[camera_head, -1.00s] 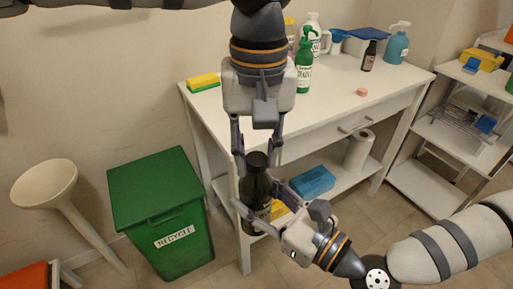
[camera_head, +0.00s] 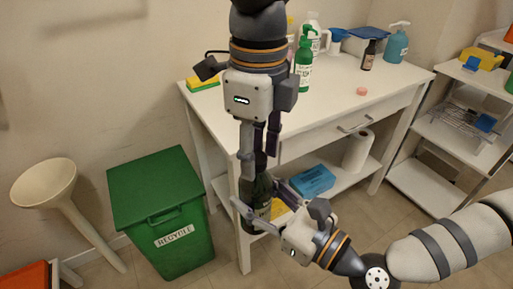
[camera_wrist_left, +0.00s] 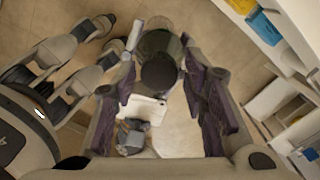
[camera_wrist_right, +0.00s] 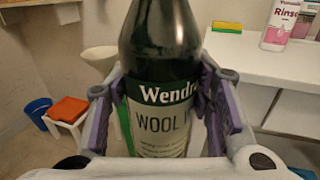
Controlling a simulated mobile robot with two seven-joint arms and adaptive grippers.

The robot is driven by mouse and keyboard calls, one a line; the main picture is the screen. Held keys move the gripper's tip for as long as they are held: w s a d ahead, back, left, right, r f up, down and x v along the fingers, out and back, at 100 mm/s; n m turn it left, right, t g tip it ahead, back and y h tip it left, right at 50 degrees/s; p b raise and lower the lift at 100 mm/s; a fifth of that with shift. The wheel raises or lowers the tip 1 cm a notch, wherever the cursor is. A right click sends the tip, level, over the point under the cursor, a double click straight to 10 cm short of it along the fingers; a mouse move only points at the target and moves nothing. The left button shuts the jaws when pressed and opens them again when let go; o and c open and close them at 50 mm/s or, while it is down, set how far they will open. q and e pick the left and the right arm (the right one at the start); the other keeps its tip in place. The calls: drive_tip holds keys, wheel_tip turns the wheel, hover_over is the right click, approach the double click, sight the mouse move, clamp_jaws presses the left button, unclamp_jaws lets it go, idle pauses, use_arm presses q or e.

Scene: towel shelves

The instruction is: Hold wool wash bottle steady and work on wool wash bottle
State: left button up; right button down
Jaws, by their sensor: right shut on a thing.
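The wool wash bottle (camera_head: 258,212) is dark with a green and white label and stands upright in front of the white table. Its label reads "Wendr... WOOL" in the right wrist view (camera_wrist_right: 160,125). My right gripper (camera_head: 262,198) is shut on the bottle's body from the right. My left gripper (camera_head: 260,155) points straight down over the bottle's top. In the left wrist view the dark round cap (camera_wrist_left: 158,74) lies between its open fingers, with a gap on each side. In the head view the fingers partly hide the cap.
A green recycle bin (camera_head: 160,210) stands left of the held bottle. A blue box (camera_head: 313,181) and paper roll (camera_head: 358,150) lie below the tabletop.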

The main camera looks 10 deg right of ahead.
use_arm(q)
drive_tip(key=shift+r, duration=0.1)
wheel_tip(320, 180, up, 12)
idle(0.5)
drive_tip(key=shift+s, duration=0.1)
